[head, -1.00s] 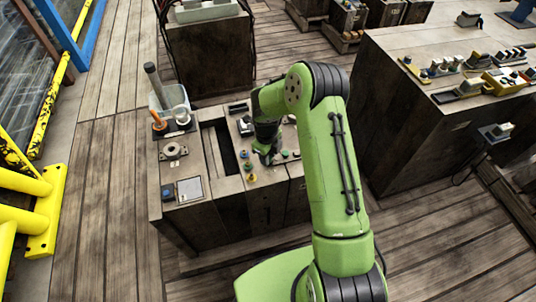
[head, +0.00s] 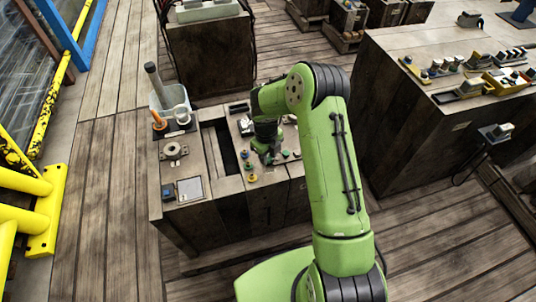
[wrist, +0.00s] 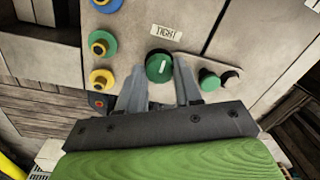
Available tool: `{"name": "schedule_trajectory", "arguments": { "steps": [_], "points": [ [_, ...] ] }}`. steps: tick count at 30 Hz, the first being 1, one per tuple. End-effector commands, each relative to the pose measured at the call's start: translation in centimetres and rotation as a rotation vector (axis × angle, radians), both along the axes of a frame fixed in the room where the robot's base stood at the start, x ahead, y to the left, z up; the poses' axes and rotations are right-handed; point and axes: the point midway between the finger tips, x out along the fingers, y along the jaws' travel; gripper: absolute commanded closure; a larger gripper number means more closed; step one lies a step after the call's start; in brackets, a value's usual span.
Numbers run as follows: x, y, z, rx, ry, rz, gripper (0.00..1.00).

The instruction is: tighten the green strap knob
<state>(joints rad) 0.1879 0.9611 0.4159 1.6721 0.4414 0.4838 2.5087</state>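The green strap knob (wrist: 159,66) is round with a short white mark, on a pale panel in the wrist view. A label reading TIGHT (wrist: 166,32) sits above it. My gripper (wrist: 158,76) has its two grey fingers apart, one on each side of the knob. I cannot tell whether they touch it. In the head view my gripper (head: 267,156) is low over the bench's panel and hides most of this knob.
A column of coloured buttons (wrist: 102,43) stands left of the knob. The bench (head: 178,222) also holds a clear bin (head: 172,98) and a dark open slot (head: 222,150).

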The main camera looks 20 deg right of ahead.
Motion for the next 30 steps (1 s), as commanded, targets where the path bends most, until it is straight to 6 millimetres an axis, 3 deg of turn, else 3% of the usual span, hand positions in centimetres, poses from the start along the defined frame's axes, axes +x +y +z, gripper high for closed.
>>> {"name": "schedule_trajectory", "arguments": {
  "steps": [1, 4, 14, 17, 24, 30],
  "points": [
    [0.0, 0.0, 0.0, 0.0, -0.001, 0.0, 0.58],
    [0.0, 0.0, 0.0, 0.0, -0.001, 0.001, 0.42],
    [0.0, 0.0, 0.5, 0.0, -0.001, 0.001, 0.41],
    [0.0, 0.1, 2.4, -0.001, -0.003, 0.001, 0.41],
    [-0.2, 0.4, 9.3, -0.001, -0.004, 0.0, 0.41],
    [-0.3, 0.7, 14.1, 0.0, -0.004, 0.001, 0.41]
  ]
}}
